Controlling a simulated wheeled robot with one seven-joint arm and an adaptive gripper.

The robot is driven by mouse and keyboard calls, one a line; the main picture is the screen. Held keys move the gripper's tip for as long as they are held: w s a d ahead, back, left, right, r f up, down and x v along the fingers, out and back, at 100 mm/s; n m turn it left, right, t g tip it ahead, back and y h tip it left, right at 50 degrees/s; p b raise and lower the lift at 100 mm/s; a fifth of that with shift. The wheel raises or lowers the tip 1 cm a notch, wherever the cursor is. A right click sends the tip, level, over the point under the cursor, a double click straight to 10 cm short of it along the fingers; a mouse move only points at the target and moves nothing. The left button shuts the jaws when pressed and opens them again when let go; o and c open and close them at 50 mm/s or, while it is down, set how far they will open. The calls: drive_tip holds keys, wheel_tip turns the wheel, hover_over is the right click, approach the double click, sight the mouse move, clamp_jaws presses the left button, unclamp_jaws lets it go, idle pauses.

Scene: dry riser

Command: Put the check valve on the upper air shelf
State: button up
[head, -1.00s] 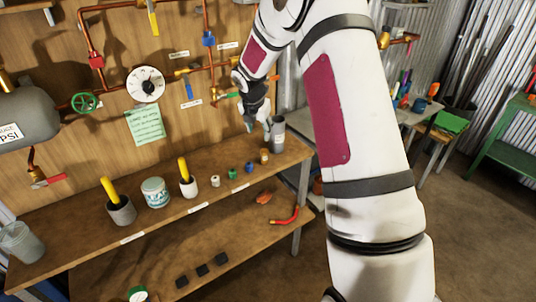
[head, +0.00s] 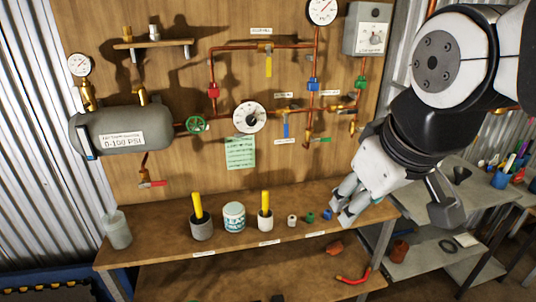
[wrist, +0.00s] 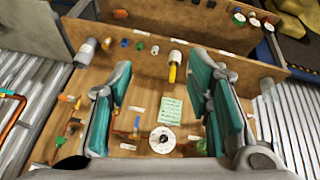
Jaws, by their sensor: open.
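No part is clearly marked as the check valve. Small fittings stand in a row on the workbench: a white one (head: 292,220), a green one (head: 310,217) and a blue one (head: 328,214). A small brass-coloured fitting (wrist: 107,43) shows beyond the blue one in the wrist view; in the head view my gripper hides its place. A small wooden shelf (head: 155,43) is high on the board at left, with brass and pale fittings on it. My gripper (head: 345,205) is open, near the bench's right end; its teal-padded fingers (wrist: 162,80) have nothing between them.
Copper pipes, a dial (head: 250,117) and a grey tank (head: 120,130) stick out from the board. Two pots with yellow-handled tools, a white tub (head: 234,217) and a grey cup (head: 117,230) stand on the bench (head: 160,244). A grey side table is at right.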

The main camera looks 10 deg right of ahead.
drive_tip(key=s+m, duration=0.1)
drive_tip(key=s+a, duration=0.1)
drive_tip(key=s+f+m, duration=0.1)
drive_tip(key=s, duration=0.1)
drive_tip(key=shift+a+m+y, duration=0.3)
drive_tip(key=shift+y, duration=0.1)
